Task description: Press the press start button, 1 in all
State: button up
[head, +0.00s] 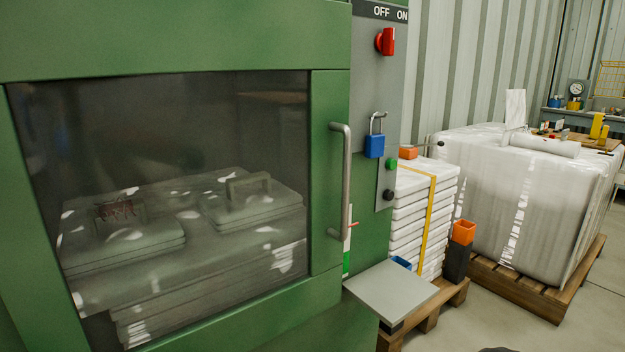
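A grey control panel (368,75) runs down the right side of the green press (170,35). On it, a small green button (391,164) sits above a round black button (388,194). I can read no label on either, so I cannot tell for certain which is the press start button. A red switch handle (386,41) stands upright at the top, under the words OFF and ON. A blue padlock (374,147) hangs below it, just left of and above the green button. My gripper is not in view.
The press's windowed door has a long vertical handle (342,180) and looks closed. A grey shelf (390,297) juts out below the panel. Behind it stand stacked white sacks (425,200) on a pallet and a large wrapped bale (510,200). Some floor is clear at lower right.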

aim_at(392, 163)
jog(key=k+j+u, duration=0.5)
jog(key=u, duration=0.2)
